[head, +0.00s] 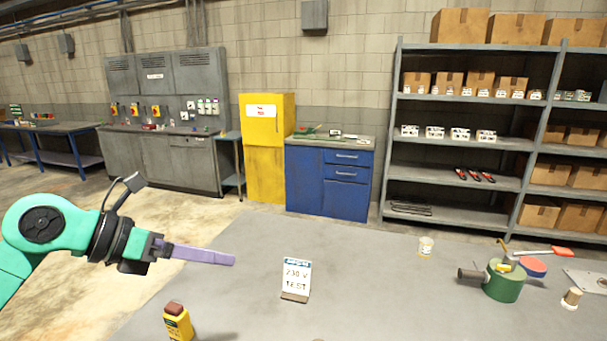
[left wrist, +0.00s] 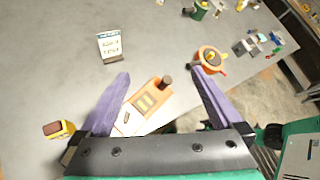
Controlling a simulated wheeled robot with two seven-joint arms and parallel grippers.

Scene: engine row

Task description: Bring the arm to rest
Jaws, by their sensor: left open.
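My left arm comes in from the left in the head view. Its gripper (head: 234,260) has purple fingers and is held above the grey table (head: 230,295). In the left wrist view the left gripper (left wrist: 160,76) has its two fingers spread wide apart, with nothing held. An orange device (left wrist: 151,98) with a dark knob lies on the table, seen between the fingers and apart from them. My right gripper is in neither view.
A "230 V TEST" sign (head: 296,280) stands mid-table. A yellow block with a brown top (head: 177,325) is near the front edge. A green motor (head: 503,283) and small cup (head: 426,247) stand right. An orange round container (left wrist: 209,62) shows in the wrist view.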

